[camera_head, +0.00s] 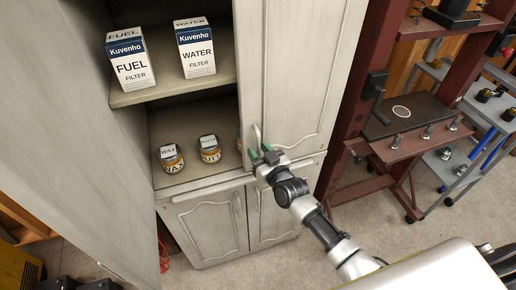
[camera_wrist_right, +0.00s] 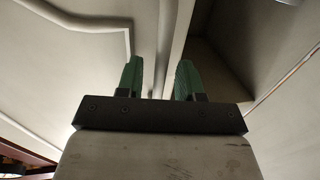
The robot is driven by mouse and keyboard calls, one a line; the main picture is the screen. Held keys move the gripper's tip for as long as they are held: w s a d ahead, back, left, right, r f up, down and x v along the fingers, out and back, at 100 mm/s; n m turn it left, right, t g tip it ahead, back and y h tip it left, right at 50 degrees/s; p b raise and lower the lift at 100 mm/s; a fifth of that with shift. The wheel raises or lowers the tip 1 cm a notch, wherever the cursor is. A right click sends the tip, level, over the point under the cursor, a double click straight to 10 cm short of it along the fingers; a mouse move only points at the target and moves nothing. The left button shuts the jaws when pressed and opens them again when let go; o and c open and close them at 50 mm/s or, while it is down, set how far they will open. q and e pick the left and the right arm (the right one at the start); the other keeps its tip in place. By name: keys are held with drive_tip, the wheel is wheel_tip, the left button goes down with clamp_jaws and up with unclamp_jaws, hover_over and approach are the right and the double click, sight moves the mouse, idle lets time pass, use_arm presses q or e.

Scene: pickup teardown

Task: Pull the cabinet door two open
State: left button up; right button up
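The cabinet's right upper door (camera_head: 300,75), cream with a raised panel, stands closed or nearly so. Its pale vertical handle (camera_head: 256,136) is near its lower left edge. My right gripper (camera_head: 261,153) is at the lower end of this handle. In the right wrist view the two green fingers of this gripper (camera_wrist_right: 158,80) stand apart, pointing toward the door edge (camera_wrist_right: 166,45). A pale vertical strip shows between them; I cannot tell whether they touch the handle. The left upper door (camera_head: 85,120) stands open. My left gripper is not in view.
Open shelves hold a fuel filter box (camera_head: 129,60), a water filter box (camera_head: 195,48) and small jars (camera_head: 171,159). Lower doors (camera_head: 207,228) are closed. A dark red press frame (camera_head: 352,95) stands close on the right, with a grey cart (camera_head: 455,175) beyond it.

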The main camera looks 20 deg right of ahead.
drive_tip(key=shift+w, duration=0.35)
clamp_jaws()
